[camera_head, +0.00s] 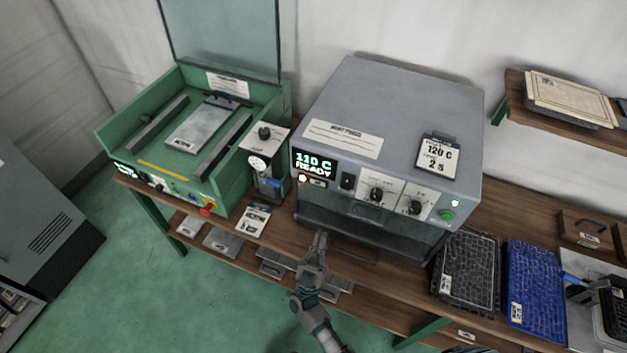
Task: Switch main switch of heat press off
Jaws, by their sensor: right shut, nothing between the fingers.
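The heat press (395,105) is a grey box on the wooden bench, with a front panel facing me. Its display (314,163) reads "110 C READY" in lit green. A small black switch (347,181) sits on the panel just right of the display. Two black knobs (377,194) and a green button (446,215) are further right. My right gripper (320,240) is shut and empty, in front of the press's lower front, below the black switch and apart from it. My left gripper is not in view. Which control is the main switch is not readable.
A green machine (115,140) with a red button (206,211) stands to the left. A black tray (468,268) and a blue tray (536,290) lie to the right. A card reading 120 C (437,155) is on top of the press. A wall shelf (560,118) is at upper right.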

